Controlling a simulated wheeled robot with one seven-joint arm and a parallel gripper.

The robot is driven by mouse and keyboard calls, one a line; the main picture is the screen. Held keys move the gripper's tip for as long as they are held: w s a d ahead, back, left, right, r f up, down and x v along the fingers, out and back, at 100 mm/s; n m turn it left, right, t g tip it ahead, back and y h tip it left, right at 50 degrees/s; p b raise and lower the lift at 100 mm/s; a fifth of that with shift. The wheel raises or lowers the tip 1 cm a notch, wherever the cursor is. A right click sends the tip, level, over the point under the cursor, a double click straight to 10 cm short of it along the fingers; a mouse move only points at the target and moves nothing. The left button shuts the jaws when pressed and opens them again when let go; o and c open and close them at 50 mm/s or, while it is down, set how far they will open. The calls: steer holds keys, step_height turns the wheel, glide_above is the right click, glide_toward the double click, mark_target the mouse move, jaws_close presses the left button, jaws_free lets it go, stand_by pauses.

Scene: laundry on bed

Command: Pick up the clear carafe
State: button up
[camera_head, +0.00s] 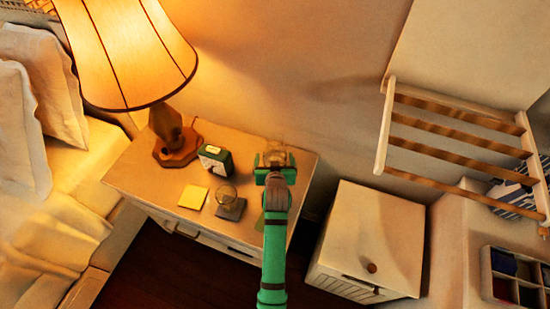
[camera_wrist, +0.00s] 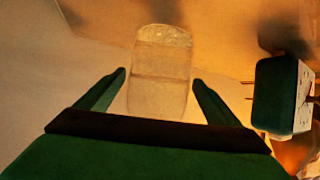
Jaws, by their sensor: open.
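The clear carafe (camera_wrist: 160,70) stands between the spread fingers of my gripper (camera_wrist: 160,84) in the wrist view, with a gap visible on each side near the fingertips. Its lower part is hidden by the gripper body. In the head view the carafe (camera_head: 274,152) shows faintly at the back right of the nightstand, just beyond my gripper (camera_head: 274,160). My gripper is open and reaches over the nightstand from the front.
The nightstand (camera_head: 150,180) also holds a lamp (camera_head: 172,135), a dark green and white box (camera_head: 215,160), a yellow note (camera_head: 193,197) and a clear glass (camera_head: 227,194) by a grey square (camera_head: 232,210). A white cabinet (camera_head: 370,235) stands right. The bed is left.

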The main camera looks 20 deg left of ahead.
steer(key=shift+x, duration=2.3)
steer(key=shift+d+r, duration=0.1)
steer(key=c, duration=1.8)
steer(key=shift+r, duration=0.1)
